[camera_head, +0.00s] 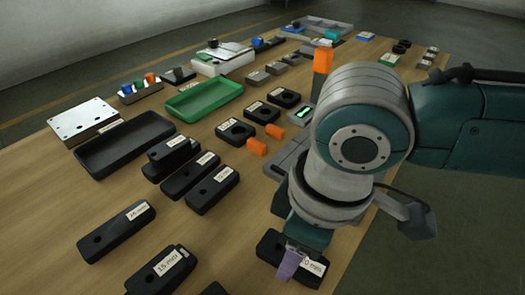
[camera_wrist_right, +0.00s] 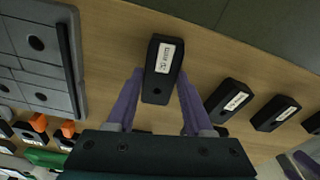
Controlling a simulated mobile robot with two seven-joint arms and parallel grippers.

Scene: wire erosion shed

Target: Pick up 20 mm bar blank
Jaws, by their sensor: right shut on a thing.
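The 20 mm bar blank appears as a black block with a white label (camera_head: 270,248) at the bottom right of the bench in the head view. Its label is partly covered and only "0 mm" reads. It also shows in the wrist view (camera_wrist_right: 158,86), with a dark hole near one end. My right gripper (camera_head: 288,268) reaches down over it with purple fingers. In the wrist view the right gripper (camera_wrist_right: 160,78) has one finger on each long side of the block, shut on it. The block appears to lie at bench level. My left gripper is not seen.
Other labelled black blocks lie to the left, among them a 15 mm one (camera_head: 140,283) and a 16 mm one (camera_head: 105,238). A grey plate (camera_wrist_right: 36,62) lies beside the held block. A black tray (camera_head: 122,145) and green tray (camera_head: 203,100) are farther back.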

